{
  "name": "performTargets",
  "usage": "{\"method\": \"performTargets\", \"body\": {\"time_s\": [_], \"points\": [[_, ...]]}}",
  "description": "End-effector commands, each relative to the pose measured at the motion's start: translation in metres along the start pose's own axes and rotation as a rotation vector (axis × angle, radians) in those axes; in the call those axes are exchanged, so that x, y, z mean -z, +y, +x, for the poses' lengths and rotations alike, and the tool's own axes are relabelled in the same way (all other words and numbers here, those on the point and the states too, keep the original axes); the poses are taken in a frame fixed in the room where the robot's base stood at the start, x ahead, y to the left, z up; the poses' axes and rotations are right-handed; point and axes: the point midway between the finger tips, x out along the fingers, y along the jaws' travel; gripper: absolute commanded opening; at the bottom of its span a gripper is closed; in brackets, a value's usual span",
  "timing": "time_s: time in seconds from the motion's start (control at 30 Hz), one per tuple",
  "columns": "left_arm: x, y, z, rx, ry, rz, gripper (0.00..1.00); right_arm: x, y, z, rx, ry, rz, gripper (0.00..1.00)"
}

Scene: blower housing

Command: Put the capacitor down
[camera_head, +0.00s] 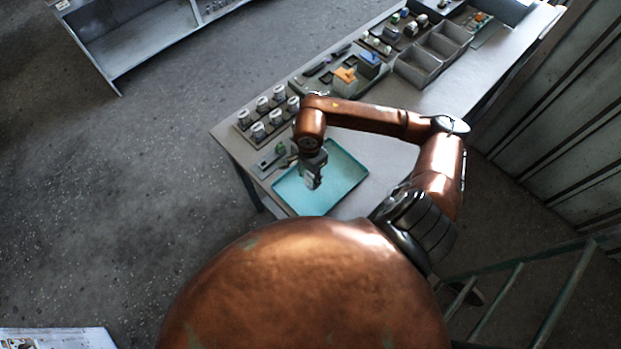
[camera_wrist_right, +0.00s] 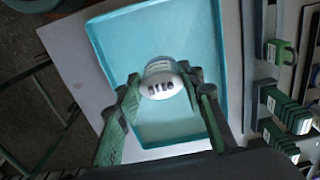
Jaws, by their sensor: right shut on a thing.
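The capacitor (camera_wrist_right: 160,82) is a white, rounded part with dark marks on its end. In the right wrist view it sits between the two green fingers of my right gripper (camera_wrist_right: 162,88), which is shut on it. In the head view my right gripper (camera_head: 313,180) is over the teal tray (camera_head: 345,178), pointing down. The tray also fills the middle of the right wrist view (camera_wrist_right: 115,40). I cannot tell whether the capacitor touches the tray floor. No other part shows in the tray. My left gripper is not in view.
Several white capacitors stand in a rack (camera_head: 265,118) behind the tray. Small green parts (camera_head: 272,158) lie left of the tray. Grey bins (camera_head: 433,52) and other parts stand farther along the table (camera_head: 395,155). A ladder-like frame (camera_head: 520,290) is at the lower right.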

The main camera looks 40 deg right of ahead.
Motion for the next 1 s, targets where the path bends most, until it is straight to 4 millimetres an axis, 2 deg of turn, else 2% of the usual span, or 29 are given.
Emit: {"method": "performTargets", "body": {"time_s": [0.1, 0.3, 0.73, 0.77, 1.0], "points": [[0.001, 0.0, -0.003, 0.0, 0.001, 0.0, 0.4, 0.009, -0.004, 0.011, -0.003, 0.001, 0.004, 0.09], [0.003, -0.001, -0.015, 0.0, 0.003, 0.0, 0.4, 0.006, -0.003, 0.036, -0.002, -0.001, 0.001, 0.09], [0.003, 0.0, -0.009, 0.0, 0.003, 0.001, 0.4, 0.007, -0.004, 0.044, 0.0, 0.002, -0.001, 0.09], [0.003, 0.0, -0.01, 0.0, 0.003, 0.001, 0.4, 0.007, -0.004, 0.043, -0.001, 0.002, -0.001, 0.37], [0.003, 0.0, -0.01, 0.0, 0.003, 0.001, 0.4, 0.007, -0.004, 0.042, 0.0, 0.002, 0.0, 0.53]]}}
